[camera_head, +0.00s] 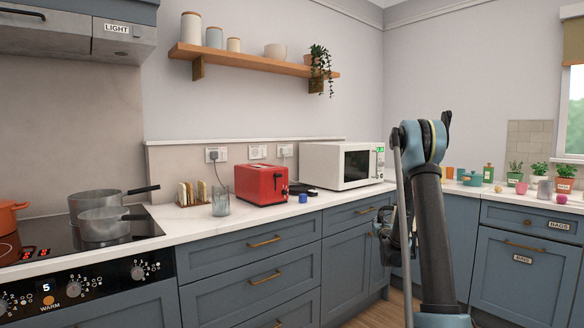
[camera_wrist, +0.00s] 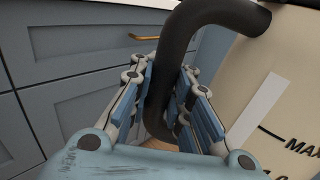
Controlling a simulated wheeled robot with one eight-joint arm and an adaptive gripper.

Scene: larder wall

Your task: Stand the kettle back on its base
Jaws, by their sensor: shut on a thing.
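My gripper (camera_wrist: 168,78) is shut on the black handle (camera_wrist: 185,40) of the kettle in the wrist view. The kettle's cream body (camera_wrist: 270,90) fills the right side there, with a pale gauge strip and a "MAX" mark; its lower part is out of frame. In the head view my gripper (camera_head: 383,228) is partly hidden by my arm, in front of the lower cabinets, and the kettle cannot be made out. A flat black object (camera_head: 303,189), which looks like the kettle base, lies on the counter between the toaster and the microwave.
The red toaster (camera_head: 262,184) stands left of the black object and the white microwave (camera_head: 349,165) right. A small blue item (camera_head: 303,198) lies in front of it. A glass (camera_head: 221,202), toast rack (camera_head: 192,193) and pans (camera_head: 104,222) are further left. Cabinet fronts (camera_wrist: 85,95) are close to my gripper.

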